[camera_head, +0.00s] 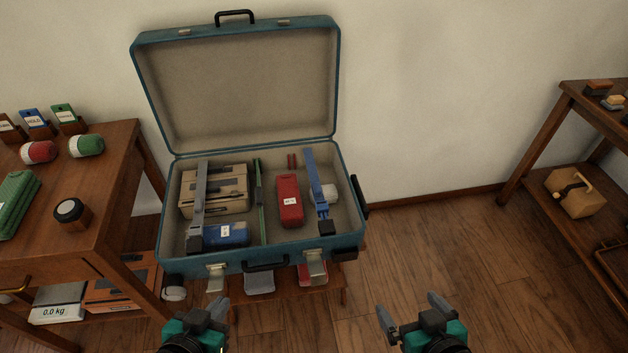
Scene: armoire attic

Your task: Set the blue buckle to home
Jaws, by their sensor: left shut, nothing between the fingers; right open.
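An open teal suitcase (165,215) stands on a low wooden stand against the wall, lid up. A grey strap (199,190) lies over the left half. My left gripper (207,308) is shut and empty, in front of the suitcase's left latch. My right gripper (412,312) is open and empty, in front and to the right of the suitcase. Both are apart from the straps.
The suitcase holds a red pouch (289,209), a tan case (228,180), a blue item (225,235) and a green divider strip (260,210). A wooden table (105,190) with rolls and a jar stands at left. A wooden shelf (547,125) is at right. Floor between is clear.

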